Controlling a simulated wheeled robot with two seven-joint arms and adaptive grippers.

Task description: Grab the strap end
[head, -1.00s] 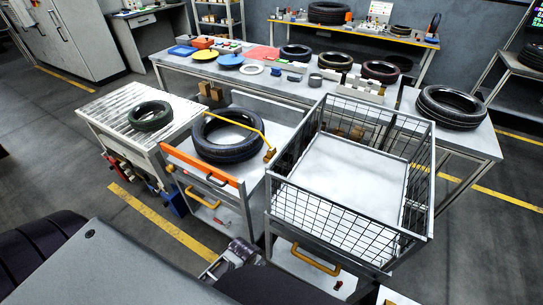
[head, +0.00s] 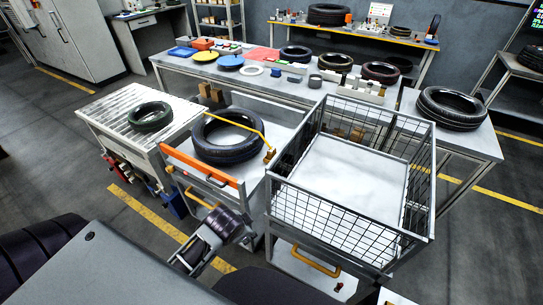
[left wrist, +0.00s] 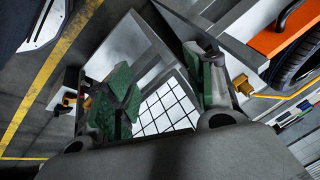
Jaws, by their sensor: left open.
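The yellow strap (head: 243,128) runs over a black tyre (head: 225,150) on the middle cart. Its end, a small brownish-yellow block (head: 269,155), hangs at the cart's right side near the wire basket. In the left wrist view the strap end (left wrist: 243,86) shows just right of the right finger, outside the jaws. My left gripper (head: 247,238) is low in front of the cart, below and apart from the strap end. In the left wrist view its green-padded fingers (left wrist: 165,75) are spread and empty. My right gripper is not in view.
The wire basket (head: 350,222) stands close right of the strap end. An orange bar (head: 200,165) crosses the cart's front. A roller table (head: 112,116) with a smaller tyre (head: 150,117) is at left. The long table behind (head: 330,88) holds tyres and parts.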

